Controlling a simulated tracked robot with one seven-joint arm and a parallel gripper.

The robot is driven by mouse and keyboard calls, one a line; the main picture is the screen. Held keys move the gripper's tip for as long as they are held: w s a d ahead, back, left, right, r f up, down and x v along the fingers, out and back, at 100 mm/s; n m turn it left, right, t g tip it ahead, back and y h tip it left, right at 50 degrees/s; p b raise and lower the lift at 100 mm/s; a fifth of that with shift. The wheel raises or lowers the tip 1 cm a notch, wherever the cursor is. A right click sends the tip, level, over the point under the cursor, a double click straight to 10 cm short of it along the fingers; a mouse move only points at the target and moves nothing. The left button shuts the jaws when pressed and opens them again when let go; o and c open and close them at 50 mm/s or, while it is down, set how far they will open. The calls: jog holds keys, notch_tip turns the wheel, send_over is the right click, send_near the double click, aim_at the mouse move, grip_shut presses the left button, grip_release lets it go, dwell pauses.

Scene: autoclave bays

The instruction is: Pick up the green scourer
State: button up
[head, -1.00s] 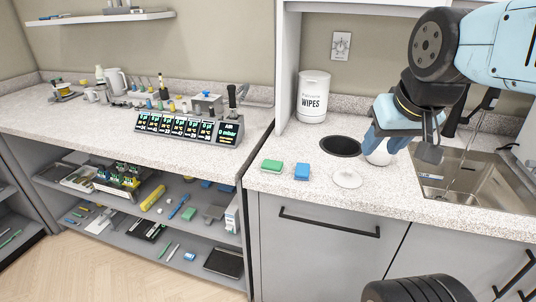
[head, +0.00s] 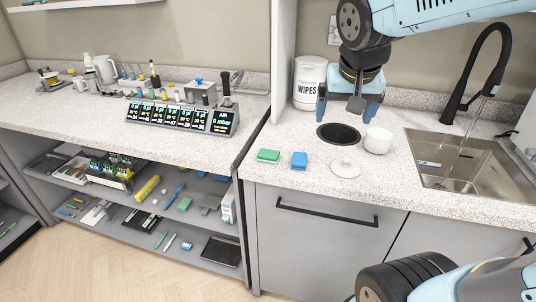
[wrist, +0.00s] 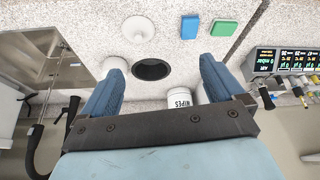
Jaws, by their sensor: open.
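The green scourer (head: 268,156) lies flat on the speckled counter, near its left front edge, just left of a blue scourer (head: 300,160). In the wrist view the green scourer (wrist: 223,28) is at the top right, beside the blue scourer (wrist: 189,27). My gripper (head: 348,112) is open and empty, its blue fingers pointing down above the counter near the round dark opening, behind and to the right of the green scourer. In the wrist view the fingers of my gripper (wrist: 160,75) are spread wide, with the opening between them.
A round dark opening (head: 338,134), a white cup (head: 378,140) and a white round lid (head: 345,168) are right of the scourers. A wipes tub (head: 309,84) stands behind. A sink with a black tap (head: 470,165) is at the right.

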jog(key=shift+o, duration=0.3)
jog(key=w+a+f+m, duration=0.1)
jog(key=w+a+f, duration=0.2)
jog(key=w+a, duration=0.4)
jog(key=shift+w+a+f+g, duration=0.3)
jog(key=shift+a+f, duration=0.05)
jog(key=shift+a, duration=0.1)
jog(key=m, duration=0.1)
send_near(269, 153)
jog(key=f, duration=0.1)
jog(key=w+f, duration=0.1)
jog(key=f, duration=0.1)
jog(key=shift+w+a+f+h, duration=0.15)
jog(key=shift+a+f+h, duration=0.15)
jog(key=shift+a, duration=0.05)
jog(key=shift+d+x, duration=0.15)
jog(key=shift+x, duration=1.2)
jog(key=shift+d+x, duration=0.15)
jog(key=shift+x, duration=1.15)
jog(key=shift+w+r, duration=0.1)
jog(key=shift+w, duration=0.05)
